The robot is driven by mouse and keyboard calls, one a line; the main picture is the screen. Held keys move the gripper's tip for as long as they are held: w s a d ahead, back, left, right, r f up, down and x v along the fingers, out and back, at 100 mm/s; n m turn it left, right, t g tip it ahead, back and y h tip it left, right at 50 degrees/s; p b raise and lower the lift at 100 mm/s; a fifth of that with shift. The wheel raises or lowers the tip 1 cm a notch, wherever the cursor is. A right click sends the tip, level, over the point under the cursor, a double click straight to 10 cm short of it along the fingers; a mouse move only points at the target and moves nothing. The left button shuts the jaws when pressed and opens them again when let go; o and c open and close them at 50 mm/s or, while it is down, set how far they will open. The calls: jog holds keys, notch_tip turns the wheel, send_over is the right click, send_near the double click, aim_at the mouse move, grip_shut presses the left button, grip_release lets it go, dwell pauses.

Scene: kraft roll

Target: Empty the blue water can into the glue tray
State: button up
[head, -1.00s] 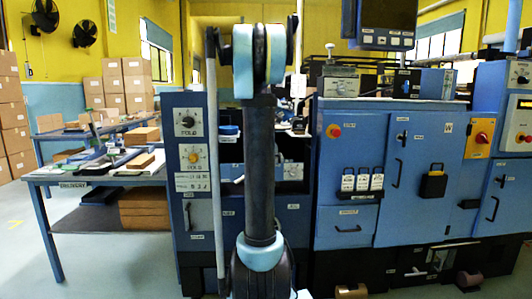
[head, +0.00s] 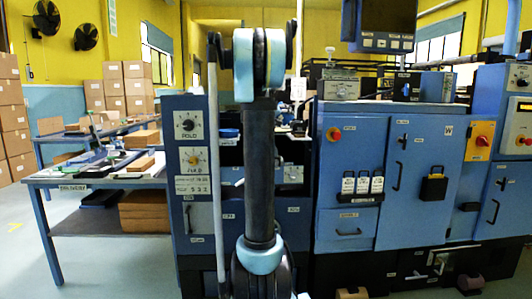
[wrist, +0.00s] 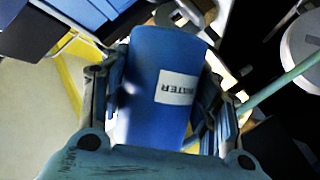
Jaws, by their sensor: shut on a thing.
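The blue water can (wrist: 150,110), with a white label reading WATER, fills the middle of the wrist view. My gripper (wrist: 160,85) is shut on it, one finger along each side. The label reads upside down in this view. I cannot tell how far the can is tilted or see any water. In the head view my arm blocks the middle, and the gripper and the can cannot be made out there. I cannot make out the glue tray in either view.
A blue machine front (head: 350,165) with doors and handles spans the centre and right. A table (head: 110,181) with cartons and flat goods stands at left. Stacked boxes (head: 125,90) stand behind it. A pale green rod (wrist: 280,83) and a round grey part (wrist: 305,40) are right of the can.

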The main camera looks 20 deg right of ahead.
jog(key=shift+f+n+h+b, duration=0.35)
jog(key=shift+n+b, duration=0.45)
jog(key=shift+b, duration=0.75)
jog(key=shift+h, duration=0.25)
jog(key=shift+r+n+h, duration=0.3)
jog(key=shift+r+n, duration=0.25)
jog(key=shift+n, duration=0.45)
dwell(0.8)
jog(key=shift+f+n+t+h, duration=0.2)
jog(key=shift+n+t+h, duration=0.1)
jog(key=shift+n, duration=0.5)
dwell(0.6)
jog(key=shift+w+a+f+n, duration=0.1)
jog(key=shift+a+f+n, duration=0.1)
jog(key=shift+f, duration=0.2)
jog(key=shift+w+a+f+n, duration=0.1)
jog(key=shift+a+f, duration=0.05)
jog(key=shift+f, duration=0.25)
jog(key=shift+w+a+f+n, duration=0.15)
jog(key=shift+f+n, duration=0.25)
jog(key=shift+f, duration=0.25)
jog(key=shift+a+f+h, duration=0.1)
jog(key=shift+f+h, duration=0.2)
jog(key=shift+w+a+f+n+t, duration=0.1)
jog(key=shift+a+f+n+t, duration=0.1)
jog(key=shift+n+t, duration=0.3)
jog(key=shift+w+a+f+n+t, duration=0.1)
jog(key=shift+f+n+t, duration=0.1)
jog(key=shift+n, duration=0.5)
